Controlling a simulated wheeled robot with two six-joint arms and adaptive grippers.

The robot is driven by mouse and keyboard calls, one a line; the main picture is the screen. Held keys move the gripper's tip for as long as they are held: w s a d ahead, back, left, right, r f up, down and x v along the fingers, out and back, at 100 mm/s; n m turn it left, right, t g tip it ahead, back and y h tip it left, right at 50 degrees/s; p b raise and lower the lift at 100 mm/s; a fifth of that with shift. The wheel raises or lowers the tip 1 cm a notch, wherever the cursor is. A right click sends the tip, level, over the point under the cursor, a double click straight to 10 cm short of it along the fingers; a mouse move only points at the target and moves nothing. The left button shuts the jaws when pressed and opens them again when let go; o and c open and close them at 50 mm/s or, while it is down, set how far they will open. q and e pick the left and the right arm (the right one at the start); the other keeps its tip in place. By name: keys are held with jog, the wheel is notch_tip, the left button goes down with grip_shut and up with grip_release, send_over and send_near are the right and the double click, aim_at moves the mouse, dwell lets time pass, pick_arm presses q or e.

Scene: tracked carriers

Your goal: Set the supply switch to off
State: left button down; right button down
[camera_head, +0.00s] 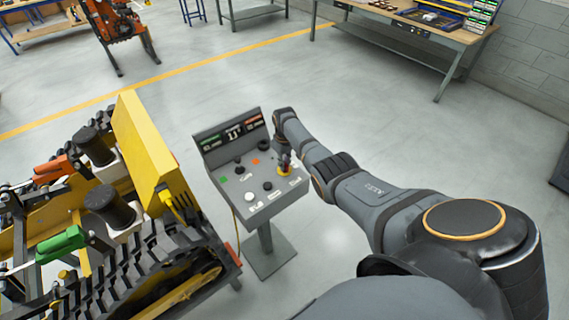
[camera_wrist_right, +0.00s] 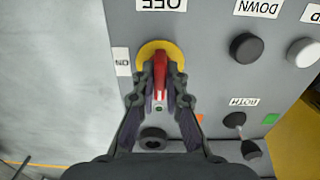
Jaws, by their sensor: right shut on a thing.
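The supply switch is a red handle (camera_wrist_right: 160,70) on a round yellow plate (camera_wrist_right: 149,50). In the wrist view an "OFF" label (camera_wrist_right: 161,4) is above the plate and an "ON" label (camera_wrist_right: 123,62) is to its left, both upside down. The handle lies nearly upright in that view, in line with "OFF". My right gripper (camera_wrist_right: 161,82) is shut on the red handle, a finger on each side. In the head view my right gripper (camera_head: 284,160) is over the right part of the grey control box (camera_head: 226,160), covering most of the switch. My left gripper is not in view.
The box also carries a black knob (camera_wrist_right: 246,47), a white knob (camera_wrist_right: 303,51), and a small lever (camera_wrist_right: 235,120) near the gripper. A yellow tracked machine (camera_head: 150,150) stands close to the box's left. The floor behind the box is clear.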

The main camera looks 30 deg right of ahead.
dwell(0.3)
jog(key=c, duration=1.4)
grip_release()
jog(key=shift+r, duration=0.1)
notch_tip(320, 180, up, 12)
jog(key=shift+f, duration=0.2)
